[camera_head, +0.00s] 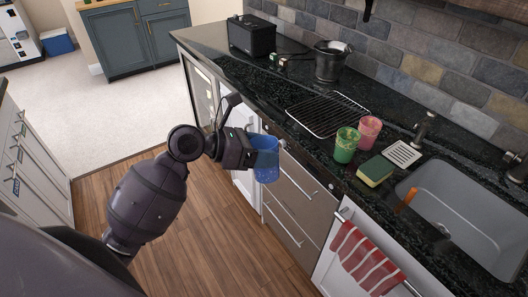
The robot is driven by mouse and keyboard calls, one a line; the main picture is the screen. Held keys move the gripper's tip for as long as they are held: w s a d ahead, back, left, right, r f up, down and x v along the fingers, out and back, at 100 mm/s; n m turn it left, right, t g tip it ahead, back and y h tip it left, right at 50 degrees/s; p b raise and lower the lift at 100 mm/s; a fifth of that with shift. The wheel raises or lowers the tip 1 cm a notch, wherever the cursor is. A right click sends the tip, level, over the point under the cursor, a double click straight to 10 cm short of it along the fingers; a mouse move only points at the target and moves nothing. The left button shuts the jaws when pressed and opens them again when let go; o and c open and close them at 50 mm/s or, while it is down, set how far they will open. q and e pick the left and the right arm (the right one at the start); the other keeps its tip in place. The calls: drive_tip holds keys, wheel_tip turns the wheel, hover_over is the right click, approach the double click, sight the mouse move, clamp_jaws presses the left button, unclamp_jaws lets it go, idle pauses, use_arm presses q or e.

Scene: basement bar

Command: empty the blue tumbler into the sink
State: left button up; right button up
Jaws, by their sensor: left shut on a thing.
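The blue tumbler (266,166) is upright in front of the counter's front edge, above the floor. My left gripper (256,152) is shut on its upper part from the left. What is inside the tumbler cannot be made out. The grey sink (465,215) is set into the dark counter at the far right, well away from the tumbler. My right gripper is not in view.
On the dark counter (292,142) stand a green cup (346,145), a pink cup (369,132), a sponge (375,171), a wire rack (328,114) and a dark bucket (330,64). A red striped towel (364,259) hangs below the sink. The wooden floor (190,235) is clear.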

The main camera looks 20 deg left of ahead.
use_arm(q)
drive_tip(key=shift+w+d+r+n+t+y, duration=0.1)
drive_tip(key=shift+d+r+n+t+y, duration=0.1)
drive_tip(key=shift+d+n+t+y, duration=0.15)
drive_tip(key=shift+n+t+y, duration=0.55)
drive_tip(key=shift+n+t, duration=0.1)
drive_tip(key=shift+n, duration=0.1)
drive_tip(key=shift+a+f+n+t+y, duration=0.15)
drive_tip(key=shift+a+n+t+y, duration=0.25)
drive_tip(key=shift+n+t+y, duration=0.45)
drive_tip(key=shift+f+n+y, duration=0.1)
drive_tip(key=shift+n+y, duration=0.15)
drive_tip(key=shift+y, duration=0.1)
